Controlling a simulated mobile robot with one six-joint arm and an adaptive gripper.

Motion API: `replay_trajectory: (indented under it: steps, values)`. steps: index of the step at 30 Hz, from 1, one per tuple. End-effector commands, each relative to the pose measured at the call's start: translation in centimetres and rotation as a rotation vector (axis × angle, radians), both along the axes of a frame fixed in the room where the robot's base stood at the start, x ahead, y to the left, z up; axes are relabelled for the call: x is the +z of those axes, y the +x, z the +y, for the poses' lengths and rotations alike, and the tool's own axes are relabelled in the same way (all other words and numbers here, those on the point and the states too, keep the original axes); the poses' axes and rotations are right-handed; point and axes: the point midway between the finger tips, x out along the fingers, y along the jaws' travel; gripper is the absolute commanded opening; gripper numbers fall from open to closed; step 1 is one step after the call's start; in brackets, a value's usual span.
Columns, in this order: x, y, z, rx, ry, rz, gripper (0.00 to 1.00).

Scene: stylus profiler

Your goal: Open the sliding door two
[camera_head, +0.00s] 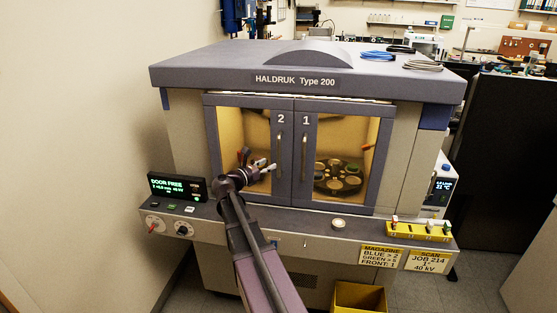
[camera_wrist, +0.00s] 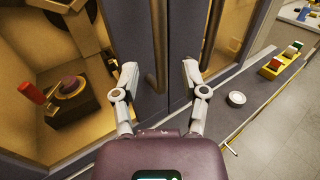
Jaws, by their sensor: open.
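Sliding door two (camera_head: 254,113) is the left of two framed glass doors on the front of the cabinet, marked "2". It stands closed against door one (camera_head: 325,112). Its upright bar handle (camera_head: 279,152) is near its inner edge. My gripper (camera_head: 264,165) is in front of the lower part of that handle. In the wrist view my gripper (camera_wrist: 159,70) is open, its fingers spread to either side of the handle (camera_wrist: 154,40). I cannot tell whether either finger touches it. Door one's handle (camera_wrist: 211,35) is to the right, outside the fingers.
A ledge (camera_head: 300,226) runs below the doors. It carries a green-lit display (camera_head: 177,187), a round button (camera_head: 338,223) and a yellow rack (camera_head: 419,230). A round carousel (camera_head: 339,181) shows behind door one. A yellow bin (camera_head: 359,298) stands below.

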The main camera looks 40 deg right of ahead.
Motion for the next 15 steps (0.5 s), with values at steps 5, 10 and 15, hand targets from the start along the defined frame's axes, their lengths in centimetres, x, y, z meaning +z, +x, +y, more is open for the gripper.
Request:
replay_trajectory:
  steps: [5,10,15]
  values:
    - [0.0,0.4,-2.8,-0.002,0.0,0.0,0.57]
    - [0.0,0.6,-4.8,-0.001,0.0,0.0,0.57]
    - [0.0,0.7,-5.8,0.0,0.0,0.0,0.57]
